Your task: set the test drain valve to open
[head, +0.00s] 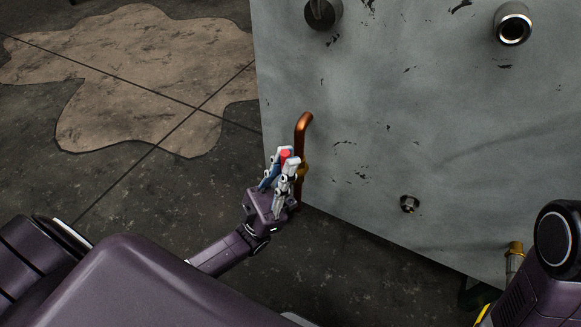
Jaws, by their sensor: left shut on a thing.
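A copper pipe (302,135) bends out of the grey panel near its lower left edge and runs down. A bit of brass-coloured valve body (304,170) shows on the pipe beside my left gripper. My left gripper (287,158) is at the pipe, with its fingers closed around a small red part (285,153), which looks like the valve's handle. The fingers hide most of the handle and valve, so I cannot tell the handle's angle. My right gripper is not in view; only part of my right arm shows at the lower right.
The large grey panel (400,110) fills the right side. It carries a dark knob (323,13), a round metal port (513,24), a small fitting (409,204) and a brass-topped fitting (515,250). The floor (130,190) at left is clear, with a flat tan stain.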

